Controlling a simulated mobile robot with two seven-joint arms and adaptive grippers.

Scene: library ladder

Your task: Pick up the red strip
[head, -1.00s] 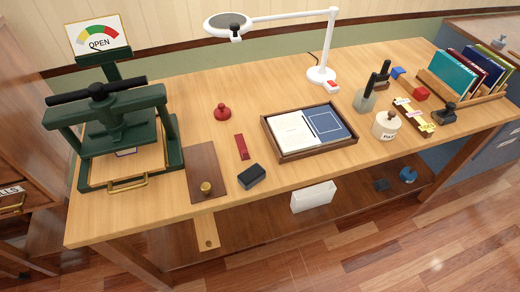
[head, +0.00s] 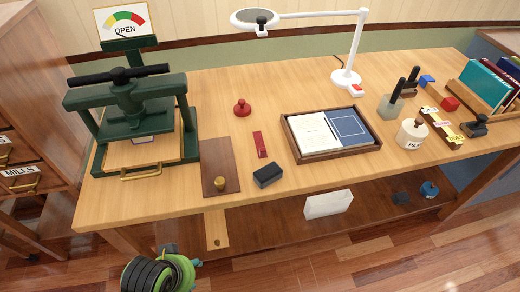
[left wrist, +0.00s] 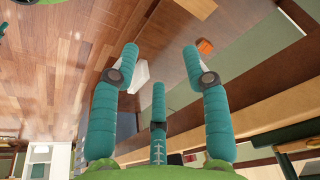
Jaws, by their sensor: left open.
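The red strip (head: 260,144) lies flat on the wooden workbench (head: 290,85) in the head view, between the brown board and the book tray. My left gripper (head: 196,262) is low at the bottom left, in front of the bench and well apart from the strip. Its green and black wrist hides most of its fingers there. In the left wrist view my left gripper (left wrist: 160,62) has its teal fingers spread, with nothing between them. The strip cannot be made out in that view. My right gripper is not in view.
A black block (head: 267,175) lies just in front of the strip, and a red knobbed piece (head: 242,107) behind it. The brown board (head: 216,155) is left, the book tray (head: 361,150) right. A green press (head: 125,110) stands at the left end. A lower shelf (head: 270,228) runs underneath.

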